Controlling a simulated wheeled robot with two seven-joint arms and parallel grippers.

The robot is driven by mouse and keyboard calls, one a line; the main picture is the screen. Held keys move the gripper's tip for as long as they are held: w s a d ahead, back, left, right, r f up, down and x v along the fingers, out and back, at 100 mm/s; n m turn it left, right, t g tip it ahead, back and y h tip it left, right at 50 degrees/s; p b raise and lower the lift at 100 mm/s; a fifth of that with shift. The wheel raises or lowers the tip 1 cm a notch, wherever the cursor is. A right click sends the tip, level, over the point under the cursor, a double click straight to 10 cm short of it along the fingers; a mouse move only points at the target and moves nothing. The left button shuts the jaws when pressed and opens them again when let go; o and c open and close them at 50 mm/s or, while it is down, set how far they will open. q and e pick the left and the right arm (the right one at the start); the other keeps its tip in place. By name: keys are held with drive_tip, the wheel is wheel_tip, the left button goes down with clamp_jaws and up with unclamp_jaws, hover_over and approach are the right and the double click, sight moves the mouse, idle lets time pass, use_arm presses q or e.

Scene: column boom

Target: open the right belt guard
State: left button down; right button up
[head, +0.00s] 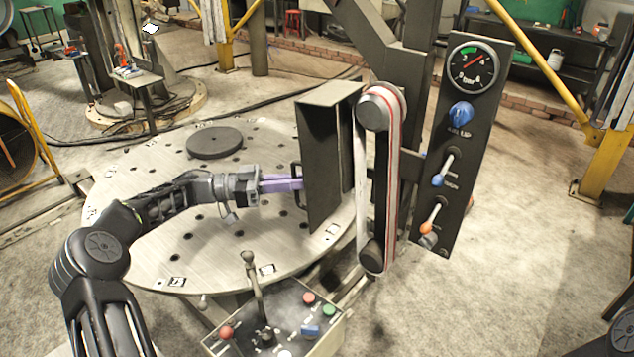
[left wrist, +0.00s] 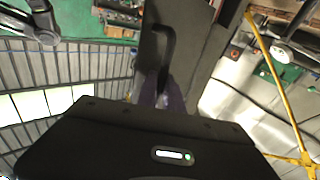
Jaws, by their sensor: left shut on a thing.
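The belt guard (head: 322,165) is a dark box-shaped cover with a lighter top. It stands to the left of the belt (head: 391,180), which runs exposed around an upper and a lower pulley. My left gripper (head: 296,183) has purple fingers shut on the guard's dark handle on its left face. In the left wrist view, the fingers (left wrist: 160,92) meet the lower end of the handle (left wrist: 166,45), and the dark guard panel (left wrist: 205,55) fills the upper middle. My right gripper is not in view.
A round perforated table (head: 250,250) lies under my left arm, with a dark disc (head: 215,142) on it. A control box (head: 275,325) with a lever stands in front. A panel (head: 485,120) with a gauge and switches stands right of the belt.

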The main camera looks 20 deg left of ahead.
use_arm(q)
drive_tip(key=shift+w+a+r+m+g, duration=0.1)
drive_tip(key=shift+w+m+g, duration=0.2)
drive_tip(key=shift+g, duration=0.1)
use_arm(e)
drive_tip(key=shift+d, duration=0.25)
use_arm(q)
drive_tip(key=c, duration=1.5)
unclamp_jaws()
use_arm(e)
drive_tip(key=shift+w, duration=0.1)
